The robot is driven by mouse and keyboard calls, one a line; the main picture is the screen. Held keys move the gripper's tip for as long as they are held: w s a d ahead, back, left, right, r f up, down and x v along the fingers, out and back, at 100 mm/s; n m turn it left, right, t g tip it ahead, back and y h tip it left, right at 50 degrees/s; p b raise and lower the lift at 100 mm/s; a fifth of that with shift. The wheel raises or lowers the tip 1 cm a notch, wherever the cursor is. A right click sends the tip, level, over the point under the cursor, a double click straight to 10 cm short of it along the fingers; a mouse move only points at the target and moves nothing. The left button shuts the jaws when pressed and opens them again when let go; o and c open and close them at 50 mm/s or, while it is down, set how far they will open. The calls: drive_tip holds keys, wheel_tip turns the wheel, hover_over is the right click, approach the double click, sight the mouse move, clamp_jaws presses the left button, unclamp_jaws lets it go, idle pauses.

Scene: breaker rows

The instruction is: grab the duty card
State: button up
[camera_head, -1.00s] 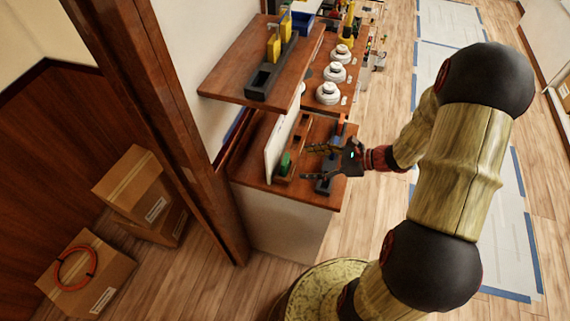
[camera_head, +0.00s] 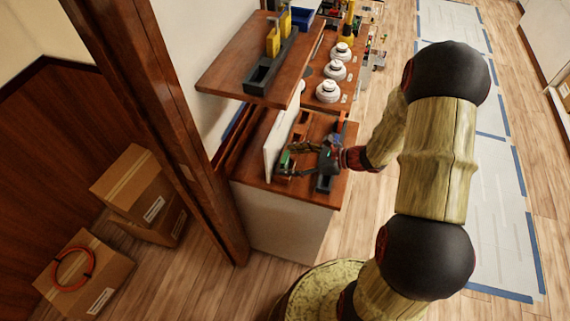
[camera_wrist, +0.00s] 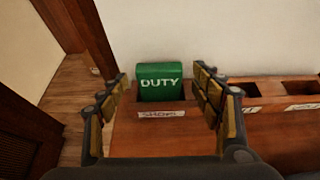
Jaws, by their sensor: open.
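The duty card is a green block with white "DUTY" lettering (camera_wrist: 160,83). It stands upright in a slot of a wooden rack (camera_wrist: 180,115), above a small white label. In the head view the card (camera_head: 284,158) is a small green patch at the near end of the rack, partly hidden by my gripper. My gripper (camera_wrist: 162,92) is open, its two fingers apart on the left and right of the card in the wrist view. In the head view my gripper (camera_head: 290,161) reaches left over the counter toward the card. I cannot tell whether the fingers touch it.
A white panel (camera_head: 274,150) stands behind the rack. More empty slots with labels lie to the right (camera_wrist: 300,88). A wooden shelf (camera_head: 225,75) with a dark tray overhangs the counter's back. A wooden post (camera_head: 170,140) stands at the left.

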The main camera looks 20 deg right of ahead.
drive_tip(key=shift+c, duration=0.9)
drive_tip(key=c, duration=1.1)
drive_tip(key=shift+o, duration=0.2)
drive_tip(key=shift+r, duration=0.1)
